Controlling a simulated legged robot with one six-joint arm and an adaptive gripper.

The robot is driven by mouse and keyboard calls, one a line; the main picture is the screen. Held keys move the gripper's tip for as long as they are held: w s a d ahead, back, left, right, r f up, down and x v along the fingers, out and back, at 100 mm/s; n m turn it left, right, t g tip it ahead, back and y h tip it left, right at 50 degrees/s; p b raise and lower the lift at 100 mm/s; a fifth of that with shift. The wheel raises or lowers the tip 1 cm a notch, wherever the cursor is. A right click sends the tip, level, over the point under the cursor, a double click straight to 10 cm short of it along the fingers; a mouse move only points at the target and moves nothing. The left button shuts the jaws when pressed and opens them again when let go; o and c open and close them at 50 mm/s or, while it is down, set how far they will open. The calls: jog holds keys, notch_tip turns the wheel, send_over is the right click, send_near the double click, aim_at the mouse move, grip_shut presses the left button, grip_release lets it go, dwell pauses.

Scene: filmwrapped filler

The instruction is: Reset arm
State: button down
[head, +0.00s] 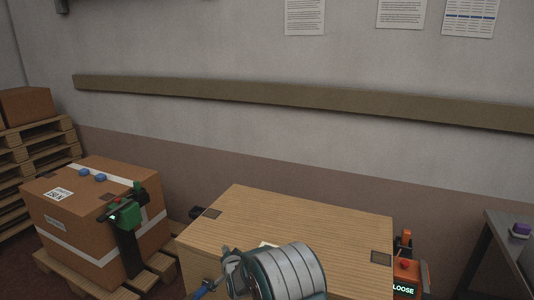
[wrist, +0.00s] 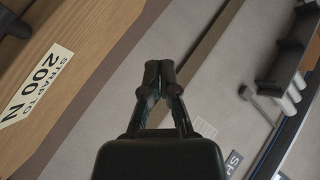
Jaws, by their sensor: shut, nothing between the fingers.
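My gripper (wrist: 159,75) shows in the wrist view with its two fingertips together, shut and empty. Nothing is between the fingers, and they touch nothing that I can see. In the head view, part of my arm shows at the bottom centre, in front of a wooden crate (head: 300,225). The fingers cannot be made out in the head view. In the wrist view, a wooden surface with a label reading "STRAP TO 200 N" (wrist: 36,84) lies to the left of the gripper.
A strapped cardboard box (head: 75,215) stands on a pallet at the left, with a green device (head: 124,213) on its side. An orange device (head: 405,280) reading "LOOSE" sits right of the crate. A grey table (head: 500,245) holding a purple item (head: 520,230) stands far right.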

jog(key=s+d+r+n+g+h, duration=0.1)
jog(key=s+d+r+g+h, duration=0.1)
jog(key=s+d+r, duration=0.65)
jog(key=s+d+r+n+g+h, duration=0.15)
jog(key=s+d+r, duration=0.35)
jog(key=d+r, duration=0.55)
jog(key=s+d+r+n+g, duration=0.1)
jog(key=s+d, duration=0.2)
jog(key=s, duration=0.7)
jog(key=s+d+r+n+g+h, duration=0.1)
jog(key=s+d+g, duration=0.1)
jog(key=s, duration=0.8)
jog(key=s+d+r+n+g+h, duration=0.1)
jog(key=s+d, duration=0.4)
jog(key=s, duration=0.6)
jog(key=shift+r+g, duration=0.15)
jog(key=shift+g, duration=0.4)
